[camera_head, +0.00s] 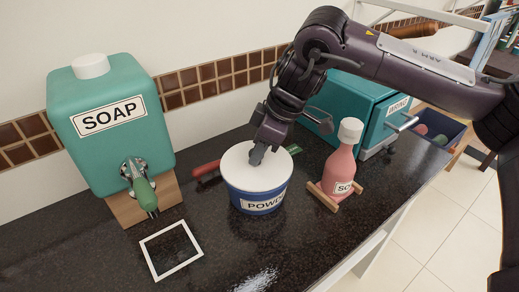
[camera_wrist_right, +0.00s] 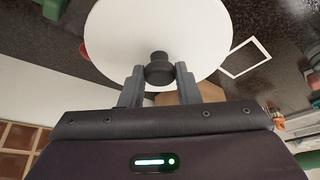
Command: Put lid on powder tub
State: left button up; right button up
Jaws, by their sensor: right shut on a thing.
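The powder tub (camera_head: 257,201) is a round blue tub with a white label, standing on the dark counter. The round white lid (camera_head: 238,170) lies over the tub's top; I cannot tell whether it is fully seated. My right gripper (camera_head: 258,153) comes down onto the lid from above. In the right wrist view the white lid (camera_wrist_right: 195,35) fills the upper middle, and my right gripper (camera_wrist_right: 158,75) is shut on its dark knob (camera_wrist_right: 158,68). The lid hides the tub in that view. My left gripper is not in view.
A teal soap dispenser (camera_head: 110,110) on a wooden block stands at the left. A white square frame (camera_head: 171,250) lies front left. A teal box (camera_head: 352,105) stands behind.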

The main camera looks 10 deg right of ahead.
jog(key=shift+f, duration=0.25)
jog(key=o, duration=1)
jog(key=p+v, duration=0.1)
jog(key=v, duration=1.1)
jog(key=shift+p, duration=0.35)
